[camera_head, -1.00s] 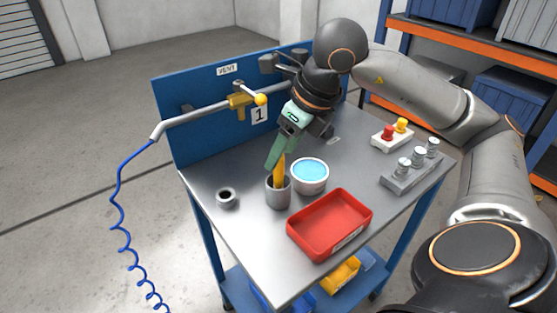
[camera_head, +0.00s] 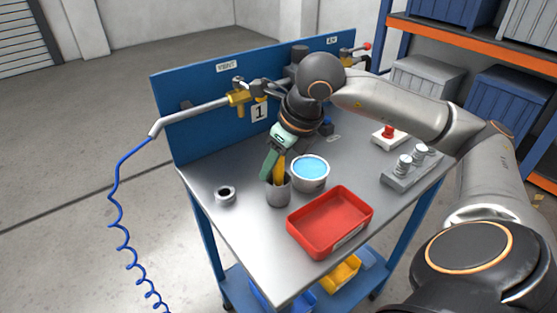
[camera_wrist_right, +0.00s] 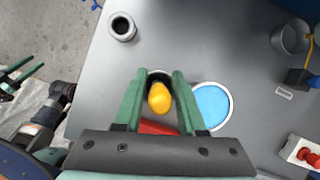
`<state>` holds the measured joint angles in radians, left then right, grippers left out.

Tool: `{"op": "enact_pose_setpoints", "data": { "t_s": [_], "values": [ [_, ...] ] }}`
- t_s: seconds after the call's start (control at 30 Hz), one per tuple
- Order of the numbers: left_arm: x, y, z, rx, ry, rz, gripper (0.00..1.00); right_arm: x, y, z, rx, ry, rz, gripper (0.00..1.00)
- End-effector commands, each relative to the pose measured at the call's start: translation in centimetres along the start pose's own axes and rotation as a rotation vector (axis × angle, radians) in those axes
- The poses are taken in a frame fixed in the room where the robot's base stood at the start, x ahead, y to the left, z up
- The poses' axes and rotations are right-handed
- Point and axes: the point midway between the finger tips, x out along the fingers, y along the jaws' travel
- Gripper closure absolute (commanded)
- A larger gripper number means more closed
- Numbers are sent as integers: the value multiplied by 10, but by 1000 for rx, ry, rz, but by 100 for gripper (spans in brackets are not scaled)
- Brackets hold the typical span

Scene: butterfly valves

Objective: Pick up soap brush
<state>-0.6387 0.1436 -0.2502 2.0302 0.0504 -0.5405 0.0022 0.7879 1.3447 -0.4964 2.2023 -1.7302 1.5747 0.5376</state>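The soap brush (camera_head: 281,169), with its yellow handle up, stands in a grey cup (camera_head: 279,191) on the table. My right gripper (camera_head: 272,169) points down at it with green fingers. In the right wrist view the yellow handle end (camera_wrist_right: 159,98) lies between the two fingers, with gaps on both sides, so the gripper is open around it. The brush's lower end is hidden in the cup. At the left edge of the right wrist view, my left gripper (camera_wrist_right: 22,78) shows green fingers apart, away from the table.
A bowl of blue liquid (camera_head: 311,169) stands close beside the cup. A red tray (camera_head: 330,222) is in front. A small dark-holed ring (camera_head: 225,195) lies at left. A blue back panel (camera_head: 205,135) carries a pipe and valve. A grey block with knobs (camera_head: 412,168) stands at right.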

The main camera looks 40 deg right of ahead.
Motion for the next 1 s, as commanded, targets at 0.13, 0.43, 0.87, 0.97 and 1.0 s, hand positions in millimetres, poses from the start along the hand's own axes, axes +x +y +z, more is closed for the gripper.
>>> {"op": "enact_pose_setpoints", "data": {
  "t_s": [0.13,0.43,0.87,0.97,1.0],
  "values": [
    [0,-1,-1,1,1,-1,50,0,0,0,0,0,0,79],
    [2,-1,2,1,-5,-1,50,0,0,0,0,0,0,100],
    [1,-1,1,1,-5,-1,50,-4,0,2,0,-2,0,100],
    [-2,0,-2,1,-5,-1,50,-17,0,8,0,-5,1,100],
    [-4,0,-4,1,-4,-1,50,-24,0,11,-1,-7,2,100]
  ]
}}
